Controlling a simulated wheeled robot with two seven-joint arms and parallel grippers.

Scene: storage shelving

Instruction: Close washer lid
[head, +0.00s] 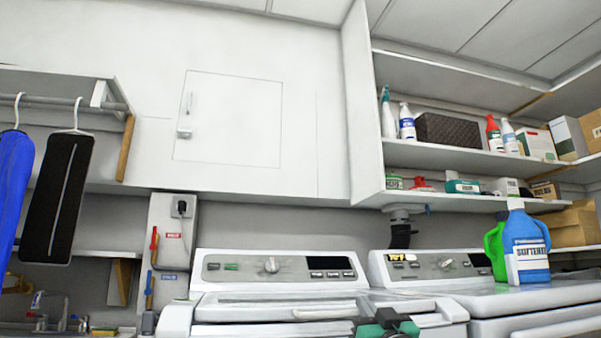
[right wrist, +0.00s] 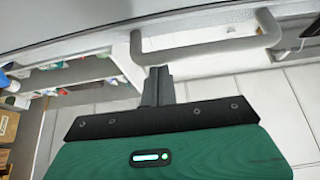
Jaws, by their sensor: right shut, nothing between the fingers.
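The white washer (head: 180,319) stands at the bottom centre of the head view, below a control panel (head: 277,271) with a knob. Its lid (head: 250,301) lies low and near level in front of the panel. Its front is cut by the frame edge, so I cannot tell whether it is fully down. My right gripper (right wrist: 158,86) is shut and empty, with its fingertips just by a pale bar handle (right wrist: 205,45) on a grey surface. In the head view my dark and green right gripper is at the lid's right front. My left gripper is not in view.
A second machine (head: 500,300) stands close at right, with a blue softener bottle (head: 526,250) and a green bottle (head: 495,248) on top. Shelves (head: 440,155) with bottles and boxes hang above it. Clothes (head: 58,198) hang at left, above a sink faucet.

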